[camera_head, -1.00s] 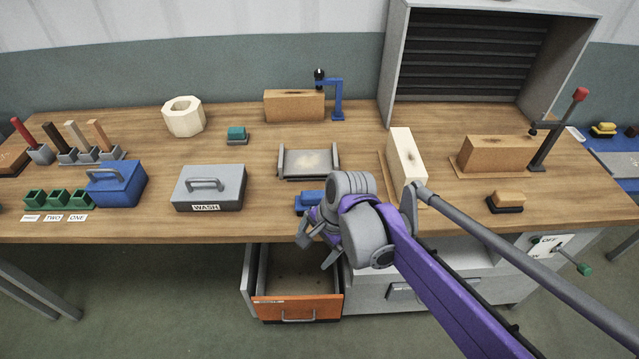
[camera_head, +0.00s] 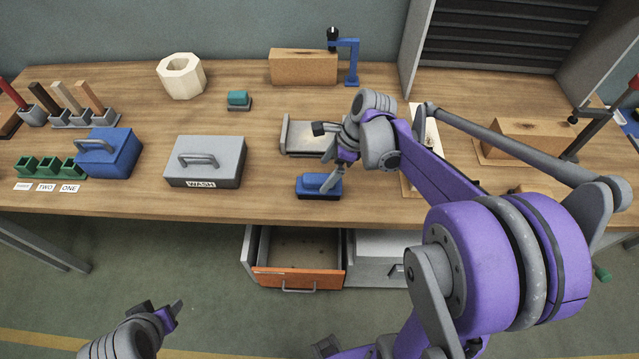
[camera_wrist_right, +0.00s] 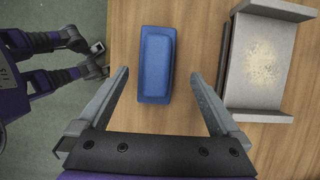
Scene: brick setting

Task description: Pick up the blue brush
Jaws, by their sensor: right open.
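The blue brush (camera_head: 317,185) lies on the wooden bench near its front edge, just above the open drawer in the head view. In the right wrist view the blue brush (camera_wrist_right: 156,64) lies ahead of and between the two open fingers, touching neither. My right gripper (camera_head: 327,157) is open and empty, over the bench beside the brush; it also shows in the right wrist view (camera_wrist_right: 159,92). My left gripper (camera_head: 164,310) is low in front of the bench, at the bottom of the head view, away from the brush. Its fingers appear spread, with nothing between them.
A grey tray (camera_head: 303,136) stands close behind the brush. A grey WASH box (camera_head: 229,172) and a blue box (camera_head: 118,160) stand to the left, a teal brush (camera_head: 238,98) farther back. The orange-fronted drawer (camera_head: 298,278) is open below. Bare bench lies between WASH box and brush.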

